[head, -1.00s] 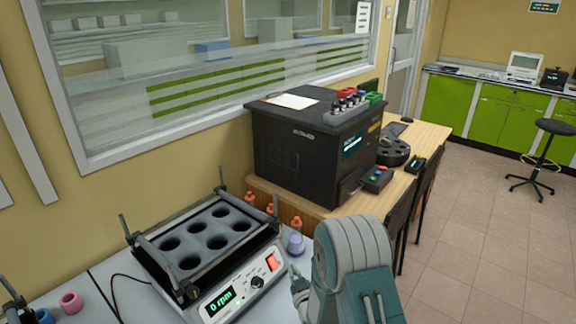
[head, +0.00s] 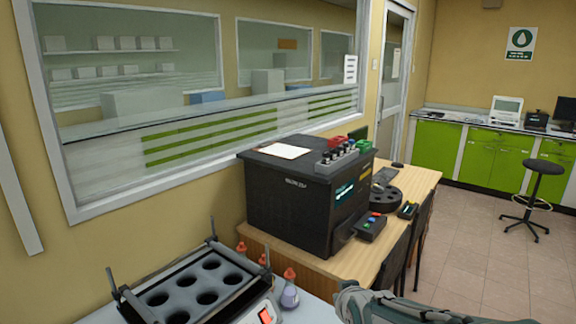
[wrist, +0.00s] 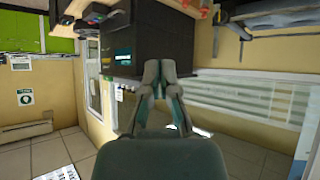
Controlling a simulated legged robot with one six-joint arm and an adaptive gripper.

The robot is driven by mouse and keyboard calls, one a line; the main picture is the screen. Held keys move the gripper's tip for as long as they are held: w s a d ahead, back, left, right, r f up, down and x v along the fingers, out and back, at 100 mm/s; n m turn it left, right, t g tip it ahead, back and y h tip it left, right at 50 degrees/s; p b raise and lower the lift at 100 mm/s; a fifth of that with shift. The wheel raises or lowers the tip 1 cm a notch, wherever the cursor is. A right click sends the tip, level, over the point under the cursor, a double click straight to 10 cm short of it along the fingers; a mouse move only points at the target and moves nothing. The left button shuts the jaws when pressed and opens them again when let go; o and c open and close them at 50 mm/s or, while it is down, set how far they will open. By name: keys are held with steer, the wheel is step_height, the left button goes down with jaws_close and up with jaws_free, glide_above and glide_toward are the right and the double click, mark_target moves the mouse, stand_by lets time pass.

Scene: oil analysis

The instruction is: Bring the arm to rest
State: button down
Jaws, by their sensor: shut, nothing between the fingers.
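My gripper (wrist: 159,68) shows in the wrist view with its two grey fingers together and nothing held between them. The wrist picture is upside down, with the black analyser (wrist: 133,42) appearing beyond the fingertips. I cannot tell the exact gap, but no contact shows. In the head view a grey-green part of my arm (head: 415,308) lies low along the bottom edge, right of centre. The gripper itself cannot be made out there.
The black analyser (head: 300,200) stands on a wooden table (head: 415,190) with chairs (head: 400,255) beside it. A shaker (head: 190,285) with round holes and several bottles (head: 289,292) are at the lower left. Open tiled floor (head: 490,275) lies to the right, with a stool (head: 537,190).

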steer(key=s+d+r+m+g, duration=0.1)
steer(key=s+d+r+g, duration=0.1)
steer(key=s, duration=0.9)
steer(key=s+d+r+m+g+h, duration=0.1)
steer(key=s+d+r+g, duration=0.1)
steer(key=s, duration=0.9)
steer(key=shift+s+d+r+g, duration=0.15)
steer(key=shift+s+r+g, duration=0.1)
steer(key=shift+g, duration=0.15)
steer(key=shift+w, duration=0.1)
